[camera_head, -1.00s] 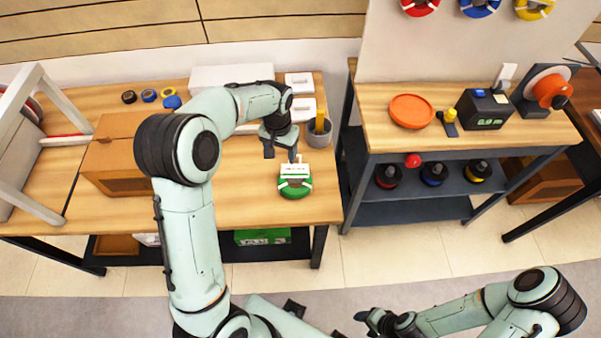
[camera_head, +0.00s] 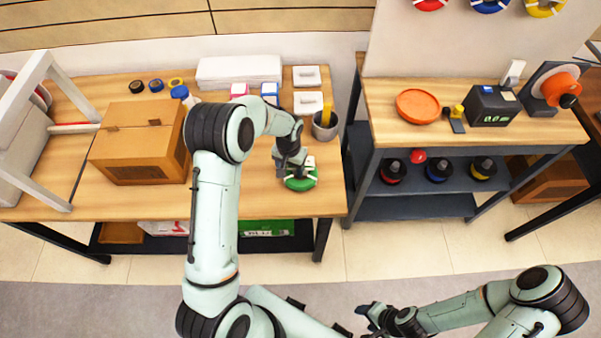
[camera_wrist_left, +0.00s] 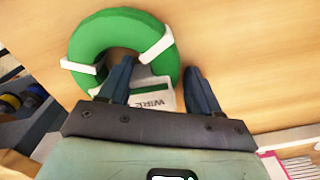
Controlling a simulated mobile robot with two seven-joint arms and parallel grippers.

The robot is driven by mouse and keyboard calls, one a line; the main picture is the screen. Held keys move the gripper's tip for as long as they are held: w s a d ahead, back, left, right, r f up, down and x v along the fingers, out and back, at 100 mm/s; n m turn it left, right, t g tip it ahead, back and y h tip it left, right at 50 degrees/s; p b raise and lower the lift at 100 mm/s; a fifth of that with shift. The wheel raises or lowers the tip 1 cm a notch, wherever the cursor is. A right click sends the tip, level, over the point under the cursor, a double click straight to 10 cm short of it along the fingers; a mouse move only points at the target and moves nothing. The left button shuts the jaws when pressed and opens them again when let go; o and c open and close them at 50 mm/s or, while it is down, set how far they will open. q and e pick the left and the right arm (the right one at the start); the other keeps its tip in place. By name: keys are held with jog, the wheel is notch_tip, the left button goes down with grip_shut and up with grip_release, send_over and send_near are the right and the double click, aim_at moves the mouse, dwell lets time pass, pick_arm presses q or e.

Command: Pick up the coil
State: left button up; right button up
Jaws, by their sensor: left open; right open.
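The green wire coil (camera_head: 302,184) lies flat near the front right of the left table, partly covered by my gripper. It also shows in the left wrist view (camera_wrist_left: 112,22) as a thick ring with white straps. A white card marked WIRE (camera_wrist_left: 155,92) shows at its near edge. My left gripper (camera_head: 286,175) is open above the coil's near edge. In the wrist view its two fingers (camera_wrist_left: 158,82) are apart with the card and part of the ring between them; I cannot tell whether they touch. My right gripper (camera_head: 366,318) is open, low and far from the tables.
A cardboard box (camera_head: 140,145) stands left of my left arm. A grey cup (camera_head: 325,126) and white boxes (camera_head: 308,102) are behind the coil. The right bench holds an orange plate (camera_head: 418,106) and a dark device (camera_head: 490,106). The table's front edge is near the coil.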

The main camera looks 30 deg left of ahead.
aim_at(290, 168)
pick_arm(q)
grip_shut()
jog(key=shift+r, duration=0.1)
notch_tip(290, 168, up, 20)
jog(key=p, duration=0.1)
dwell(0.5)
